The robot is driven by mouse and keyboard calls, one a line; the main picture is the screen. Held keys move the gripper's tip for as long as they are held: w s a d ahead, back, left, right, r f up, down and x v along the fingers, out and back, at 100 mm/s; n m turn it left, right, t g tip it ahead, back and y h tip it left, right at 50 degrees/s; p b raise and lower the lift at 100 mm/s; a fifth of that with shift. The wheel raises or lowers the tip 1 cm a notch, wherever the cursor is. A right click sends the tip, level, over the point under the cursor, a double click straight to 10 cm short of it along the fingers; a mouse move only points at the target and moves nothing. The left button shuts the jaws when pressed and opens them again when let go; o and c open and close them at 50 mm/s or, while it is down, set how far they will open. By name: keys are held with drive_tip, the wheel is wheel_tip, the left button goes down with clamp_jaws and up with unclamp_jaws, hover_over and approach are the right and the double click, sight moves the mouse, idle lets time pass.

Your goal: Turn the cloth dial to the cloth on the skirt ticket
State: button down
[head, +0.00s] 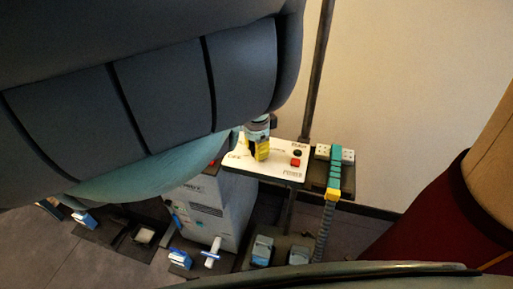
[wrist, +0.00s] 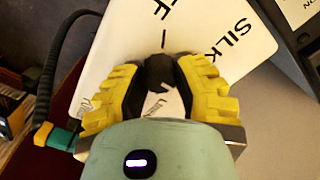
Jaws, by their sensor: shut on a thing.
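The cloth dial (wrist: 157,74) is a dark knob on a white panel (wrist: 108,50). In the wrist view, my gripper (wrist: 160,68) has its two yellow ridged fingers on either side of the dial and is shut on it. The word SILK is readable at the upper right of the panel, with part of another word at the top. Lettering below the dial is partly covered by my gripper. In the head view, my gripper (head: 258,152) reaches down onto the white panel (head: 273,165), hiding the dial. I cannot make out a skirt ticket or the dial's pointer.
My arm fills the upper left. Grey machine housing (head: 210,205) lies below.

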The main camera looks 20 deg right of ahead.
drive_tip(key=c, duration=0.6)
unclamp_jaws()
wheel_tip(320, 180, up, 5)
drive_tip(key=shift+w+r, duration=0.1)
drive_tip(key=shift+r, duration=1.1)
